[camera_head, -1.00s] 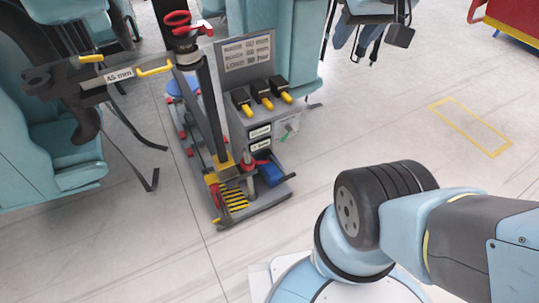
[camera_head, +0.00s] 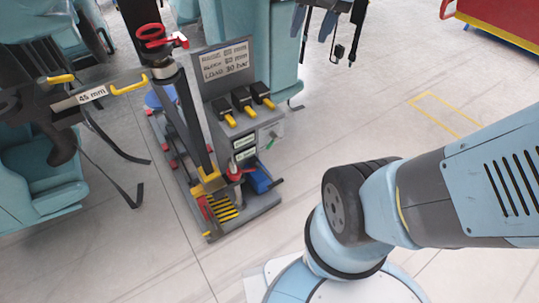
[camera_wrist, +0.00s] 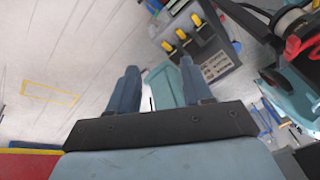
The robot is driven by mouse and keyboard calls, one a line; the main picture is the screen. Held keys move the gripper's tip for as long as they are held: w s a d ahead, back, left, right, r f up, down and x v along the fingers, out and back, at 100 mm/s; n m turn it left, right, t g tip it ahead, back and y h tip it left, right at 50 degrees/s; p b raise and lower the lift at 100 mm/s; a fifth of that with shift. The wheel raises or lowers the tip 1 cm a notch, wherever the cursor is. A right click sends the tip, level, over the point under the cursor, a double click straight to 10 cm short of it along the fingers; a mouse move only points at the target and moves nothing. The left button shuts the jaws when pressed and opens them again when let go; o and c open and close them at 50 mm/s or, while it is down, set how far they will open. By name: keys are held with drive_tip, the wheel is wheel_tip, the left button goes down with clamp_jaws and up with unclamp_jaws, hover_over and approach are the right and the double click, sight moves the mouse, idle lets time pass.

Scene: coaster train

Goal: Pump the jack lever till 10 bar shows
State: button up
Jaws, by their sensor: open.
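The jack unit (camera_head: 243,212) stands on the floor left of my arm in the head view. A dark slanted bar (camera_head: 192,122), possibly the jack lever, runs from a round head under a red handwheel (camera_head: 152,36) down to a yellow bracket. A grey sign panel (camera_head: 224,63) carries lines of text, the last seemingly a load of 30 bar. No pressure reading is legible.
Several yellow-tipped black levers (camera_head: 242,98) sit below the sign. A grey bar labelled 45 mm (camera_head: 92,95) juts out at the left beside teal seats (camera_head: 45,180). Clear floor with a yellow outline (camera_head: 447,112) lies right of the unit. A red cart (camera_head: 505,20) stands at the back right.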

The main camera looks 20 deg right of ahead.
drive_tip(key=w+d+f+m+g+y, duration=0.2)
drive_tip(key=w+f+m, duration=0.4)
drive_tip(key=w, duration=0.4)
drive_tip(key=w+d+f+m+g+y, duration=0.2)
drive_tip(key=w+f+m+y, duration=0.15)
drive_tip(key=w+f, duration=0.45)
drive_tip(key=w+d+f+m+y, duration=0.25)
drive_tip(key=w+f+m, duration=0.3)
drive_tip(key=f, duration=0.45)
drive_tip(key=w+d+f+m+y, duration=0.1)
drive_tip(key=w+d+f+m, duration=0.4)
drive_tip(key=f, duration=0.5)
drive_tip(key=m+t+y, duration=0.5)
drive_tip(key=m+t, duration=0.3)
drive_tip(key=m, duration=1.2)
approach(275, 182)
drive_tip(key=x, duration=0.6)
drive_tip(key=f+x, duration=0.1)
drive_tip(key=x, duration=0.3)
drive_tip(key=shift+f, duration=0.1)
